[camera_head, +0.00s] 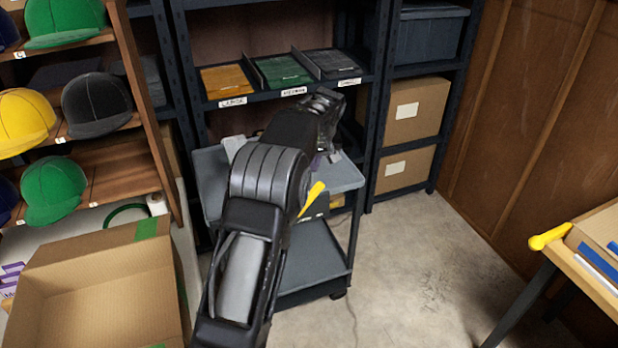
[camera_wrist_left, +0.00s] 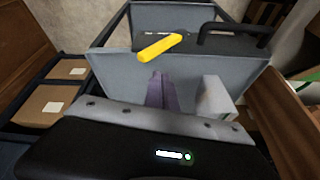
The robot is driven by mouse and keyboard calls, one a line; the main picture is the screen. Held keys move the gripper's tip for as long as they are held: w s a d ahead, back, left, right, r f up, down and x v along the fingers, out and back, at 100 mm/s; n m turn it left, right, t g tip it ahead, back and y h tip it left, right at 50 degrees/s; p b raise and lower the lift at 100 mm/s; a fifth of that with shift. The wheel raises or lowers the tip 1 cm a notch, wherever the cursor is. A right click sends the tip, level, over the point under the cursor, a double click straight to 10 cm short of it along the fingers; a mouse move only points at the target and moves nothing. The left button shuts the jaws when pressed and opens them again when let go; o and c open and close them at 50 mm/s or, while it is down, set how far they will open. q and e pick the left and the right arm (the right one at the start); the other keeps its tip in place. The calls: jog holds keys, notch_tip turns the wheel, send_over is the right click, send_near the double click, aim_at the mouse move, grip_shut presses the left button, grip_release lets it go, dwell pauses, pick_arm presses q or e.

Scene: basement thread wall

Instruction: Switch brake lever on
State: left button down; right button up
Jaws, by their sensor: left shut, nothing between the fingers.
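The yellow brake lever (camera_head: 312,196) sticks out from the near side of a grey cart (camera_head: 340,180). In the left wrist view the lever (camera_wrist_left: 160,47) lies beyond the cart's top edge, beside a black handle (camera_wrist_left: 235,32). My left arm reaches over the cart in the head view and hides much of its top. My left gripper (camera_wrist_left: 160,90) is shut and empty; its purplish fingers appear above the grey cart top, apart from the lever in the picture. In the head view they are mostly hidden by my arm. My right gripper is not in view.
Behind the cart stands a dark shelf rack (camera_head: 300,92) with trays and boxes. A cap shelf (camera_head: 85,145) and an open cardboard box (camera_head: 95,290) are at the left. A table (camera_head: 590,285) with a yellow-handled item is at the right. The floor right of the cart is clear.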

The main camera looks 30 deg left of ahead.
pick_arm(q)
jog(key=shift+v, duration=1.45)
jog(key=shift+w, duration=0.1)
